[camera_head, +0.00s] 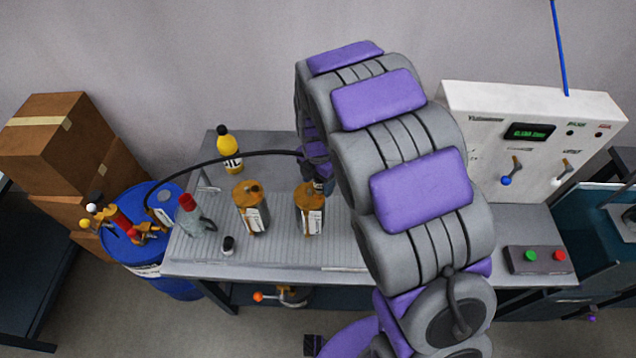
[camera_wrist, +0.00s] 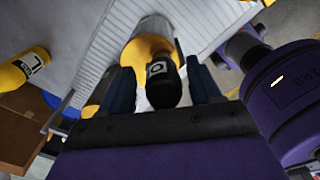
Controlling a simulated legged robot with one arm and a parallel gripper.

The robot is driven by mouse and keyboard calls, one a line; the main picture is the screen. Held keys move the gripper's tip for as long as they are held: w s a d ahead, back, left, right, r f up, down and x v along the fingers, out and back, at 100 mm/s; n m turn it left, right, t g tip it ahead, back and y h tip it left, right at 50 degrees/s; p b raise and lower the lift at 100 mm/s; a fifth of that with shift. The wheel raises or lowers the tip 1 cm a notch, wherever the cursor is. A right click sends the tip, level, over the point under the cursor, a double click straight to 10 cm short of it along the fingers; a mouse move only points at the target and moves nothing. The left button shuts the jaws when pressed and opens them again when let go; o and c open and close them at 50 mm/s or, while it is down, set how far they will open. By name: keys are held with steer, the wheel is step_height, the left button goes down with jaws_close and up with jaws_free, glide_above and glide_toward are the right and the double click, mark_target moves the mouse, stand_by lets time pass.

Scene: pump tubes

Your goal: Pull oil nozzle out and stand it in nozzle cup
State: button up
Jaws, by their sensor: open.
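My gripper (camera_head: 318,180) is over the right amber container (camera_head: 310,215) on the table, partly hidden by my arm. In the wrist view my gripper (camera_wrist: 160,72) is open, with a finger on either side of a black cylindrical piece (camera_wrist: 162,90) with a square mark, apparently the oil nozzle. It stands at the mouth of the amber container (camera_wrist: 150,45); how deep it sits is hidden. A black hose (camera_head: 235,155) arcs from the blue drum to my gripper.
A white control panel (camera_head: 530,140) and a button box (camera_head: 537,260) are right.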

step_height(320, 180, up, 16)
steer(key=p, duration=0.1)
steer(key=shift+f+p, duration=0.25)
steer(key=shift+p, duration=0.1)
steer(key=s+d+m, duration=0.4)
steer(key=s+m, duration=0.5)
steer(key=s, duration=0.1)
steer(key=s+d+m+g+b, duration=0.1)
steer(key=s+d+m, duration=0.4)
steer(key=s+m, duration=0.4)
steer(key=s+d+m, duration=0.5)
steer(key=s+m, duration=0.4)
steer(key=s, duration=0.3)
steer(key=shift+s+d+g+b, duration=0.15)
steer(key=shift+s+g+b, duration=0.05)
steer(key=shift+g+b, duration=0.2)
steer(key=shift+s+m, duration=0.4)
steer(key=shift+f, duration=0.1)
